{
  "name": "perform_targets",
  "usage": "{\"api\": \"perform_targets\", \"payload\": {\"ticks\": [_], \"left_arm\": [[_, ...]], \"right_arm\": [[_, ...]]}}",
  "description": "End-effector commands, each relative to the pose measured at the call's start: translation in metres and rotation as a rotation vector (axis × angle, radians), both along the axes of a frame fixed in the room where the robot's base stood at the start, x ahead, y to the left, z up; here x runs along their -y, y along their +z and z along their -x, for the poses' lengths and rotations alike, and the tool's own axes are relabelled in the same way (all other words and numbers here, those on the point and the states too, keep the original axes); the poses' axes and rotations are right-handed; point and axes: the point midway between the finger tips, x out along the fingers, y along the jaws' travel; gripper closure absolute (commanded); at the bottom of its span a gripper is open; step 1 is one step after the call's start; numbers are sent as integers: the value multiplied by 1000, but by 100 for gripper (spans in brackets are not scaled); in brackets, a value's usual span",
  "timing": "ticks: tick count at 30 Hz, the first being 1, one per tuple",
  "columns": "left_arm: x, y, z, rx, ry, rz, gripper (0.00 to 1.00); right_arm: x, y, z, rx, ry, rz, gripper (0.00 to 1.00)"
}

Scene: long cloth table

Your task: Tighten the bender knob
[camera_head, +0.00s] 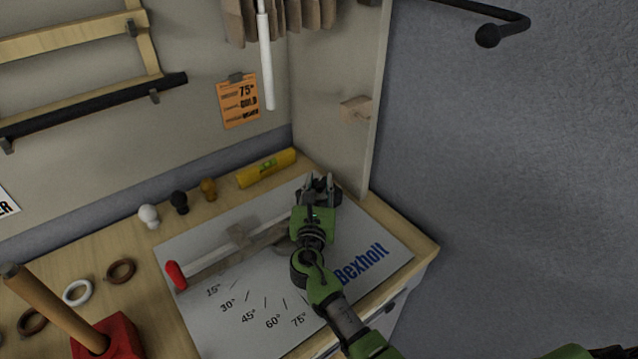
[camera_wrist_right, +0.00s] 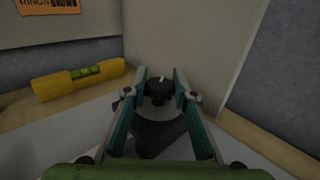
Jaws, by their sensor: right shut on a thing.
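The bender (camera_head: 210,262) is a long grey bar with a red tip, lying across a white plate with angle marks. Its black knob (camera_wrist_right: 158,90) sits at the far end, between the fingers of my right gripper (camera_wrist_right: 160,84). The gripper is shut on the knob, one finger on each side. In the head view my right gripper (camera_head: 318,186) covers this end of the bender, and the knob is mostly hidden there. My left gripper does not show.
A yellow level (camera_head: 267,169) lies behind the plate (camera_head: 385,245), near the wall panel. White, black and amber knobs (camera_head: 149,214) stand in a row left of it. Several rings (camera_head: 121,271) and a red block with a wooden handle (camera_head: 108,340) are at the left. An orange card (camera_head: 240,102) hangs above.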

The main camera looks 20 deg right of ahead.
Motion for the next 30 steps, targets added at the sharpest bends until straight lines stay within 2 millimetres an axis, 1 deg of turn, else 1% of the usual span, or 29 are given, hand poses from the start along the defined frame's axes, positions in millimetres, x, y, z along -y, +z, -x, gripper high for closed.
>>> {"api": "perform_targets", "payload": {"ticks": [2,3,4,5,14,17,20,30], "left_arm": [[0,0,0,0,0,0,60],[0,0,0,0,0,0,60],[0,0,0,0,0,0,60],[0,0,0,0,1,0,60],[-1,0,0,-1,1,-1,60],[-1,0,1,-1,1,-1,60],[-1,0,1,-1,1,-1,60],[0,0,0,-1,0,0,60]], "right_arm": [[0,1,0,1,0,0,97],[0,1,0,1,0,0,70],[0,1,0,1,0,0,62],[0,1,0,1,0,0,57],[0,0,0,1,1,0,57],[-2,0,4,0,2,0,57],[-7,-1,15,-1,3,-1,57],[-34,-1,80,-1,2,-2,57]]}}
